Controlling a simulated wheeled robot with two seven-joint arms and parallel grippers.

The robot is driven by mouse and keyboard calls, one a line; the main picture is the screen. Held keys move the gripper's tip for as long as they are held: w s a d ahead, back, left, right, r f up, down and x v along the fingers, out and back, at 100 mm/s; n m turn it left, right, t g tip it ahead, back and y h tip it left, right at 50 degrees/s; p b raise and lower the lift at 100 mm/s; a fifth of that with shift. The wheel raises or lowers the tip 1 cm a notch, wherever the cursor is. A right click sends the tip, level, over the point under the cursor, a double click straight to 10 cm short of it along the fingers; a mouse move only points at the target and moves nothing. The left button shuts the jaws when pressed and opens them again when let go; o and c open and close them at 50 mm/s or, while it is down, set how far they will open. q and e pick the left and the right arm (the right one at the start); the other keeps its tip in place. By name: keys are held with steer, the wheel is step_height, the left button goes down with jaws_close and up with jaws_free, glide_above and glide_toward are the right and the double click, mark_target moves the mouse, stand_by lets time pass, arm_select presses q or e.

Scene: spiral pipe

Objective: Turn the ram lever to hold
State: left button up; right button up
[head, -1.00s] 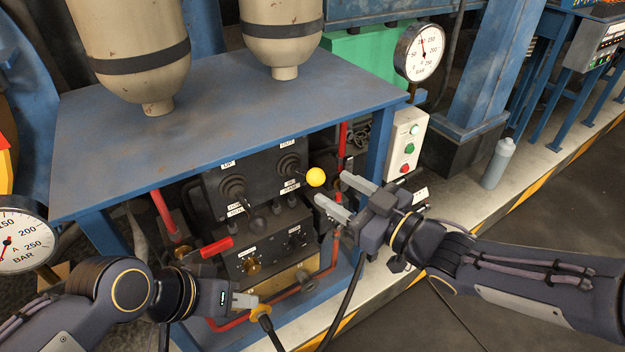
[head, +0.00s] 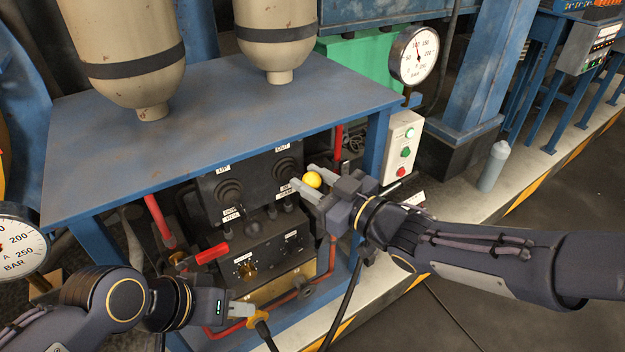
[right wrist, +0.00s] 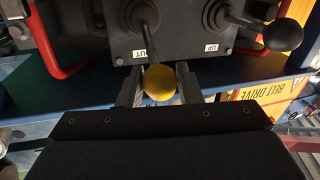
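The ram lever, as I take it, ends in a yellow ball knob (head: 313,180) in front of the black valve panel (head: 250,183). The knob also shows in the right wrist view (right wrist: 159,82), below a label of which "UT" is readable. My right gripper (head: 303,178) has a finger on each side of the knob, close against it, and looks shut on it. The lever's rod runs up from the knob to a black boot. My left gripper (head: 243,309) is low at the front beside a yellow fitting on a black hose; its finger gap is hidden.
A second lever with a black ball knob (right wrist: 283,35) stands right of the yellow one in the right wrist view, near an "UP" label. The blue table (head: 215,110) overhangs the panel. A red handle (head: 212,253) and red pipes are nearby. A white button box (head: 402,145) stands right.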

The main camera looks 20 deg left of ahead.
jaws_close()
steer(key=shift+f+b, duration=0.3)
steer(key=shift+b, duration=0.15)
steer(key=f+y+b, duration=0.1)
steer(key=b, duration=0.3)
steer(key=f+t+y+b, duration=0.1)
steer(key=b, duration=0.3)
steer(key=f+n+b, duration=0.1)
steer(key=f+b, duration=0.1)
steer(key=b, duration=0.3)
steer(key=shift+s+d+f+y, duration=0.1)
steer(key=shift+s+d+y, duration=0.25)
steer(key=shift+y, duration=0.05)
steer(key=o, duration=0.8)
jaws_free()
steer(key=shift+o, duration=0.2)
steer(key=p+v, duration=0.1)
steer(key=v, duration=0.6)
steer(key=shift+s+d, duration=0.2)
steer(key=shift+d, duration=0.15)
